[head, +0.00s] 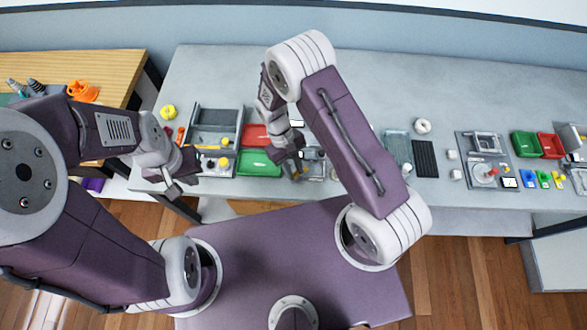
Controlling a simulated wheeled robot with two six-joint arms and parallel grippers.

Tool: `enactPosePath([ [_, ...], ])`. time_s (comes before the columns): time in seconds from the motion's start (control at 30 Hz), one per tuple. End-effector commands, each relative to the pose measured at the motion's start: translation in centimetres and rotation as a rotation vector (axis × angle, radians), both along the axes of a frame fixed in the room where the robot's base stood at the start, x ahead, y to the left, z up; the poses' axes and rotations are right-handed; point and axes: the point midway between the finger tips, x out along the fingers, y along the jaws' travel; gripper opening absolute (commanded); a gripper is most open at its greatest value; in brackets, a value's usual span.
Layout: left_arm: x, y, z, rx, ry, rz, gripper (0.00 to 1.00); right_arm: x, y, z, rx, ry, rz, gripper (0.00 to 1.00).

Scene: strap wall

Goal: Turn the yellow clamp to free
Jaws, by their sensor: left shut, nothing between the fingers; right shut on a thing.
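My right gripper (296,173) reaches down to the front part of the grey table and is shut on a small yellow piece, which looks like the yellow clamp (298,177). The fingers and wrist cover most of it, so its turn angle cannot be told. My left gripper (174,190) is shut and empty, out over the table's front left edge, apart from the objects there.
A green tray (260,164) and a red tray (254,132) lie left of my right gripper. A grey bin (216,116) stands further left. A dark ribbed pad (425,158) and a white ring (422,126) lie to the right. The table's back is clear.

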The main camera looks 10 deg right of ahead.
Motion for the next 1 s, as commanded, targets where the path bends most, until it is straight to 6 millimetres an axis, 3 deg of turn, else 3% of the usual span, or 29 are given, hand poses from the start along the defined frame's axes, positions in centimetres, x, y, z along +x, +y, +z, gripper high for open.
enactPosePath([
  [0.5,0.0,0.0,0.14,0.0,0.0,0.0,0.0,-0.07,-0.36,0.02,-0.002,0.004,-0.468,0.0],
  [1.0,0.0,0.0,0.22,0.0,0.0,0.0,0.0,-0.09,-0.46,-0.02,-0.002,0.003,-0.714,0.0],
])
